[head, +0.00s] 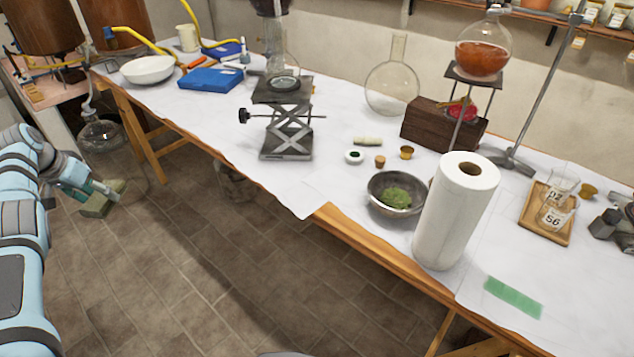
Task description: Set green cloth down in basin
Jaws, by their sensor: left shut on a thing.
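My left gripper (108,191) is at the left, out over the floor in front of the table. It is shut on a folded, dull green cloth (97,207), which hangs clear of the table. A wide white basin (148,71) stands on the far left end of the table, up and to the right of the gripper and well apart from it. The inside of the basin looks empty. My right gripper is not in view.
A white-covered table (330,180) runs across the view. A blue case (210,80), yellow hoses (135,36) and a white jug (187,38) are near the basin. A glass vessel (102,135) stands behind the gripper. A flat green strip (513,297) lies at the right.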

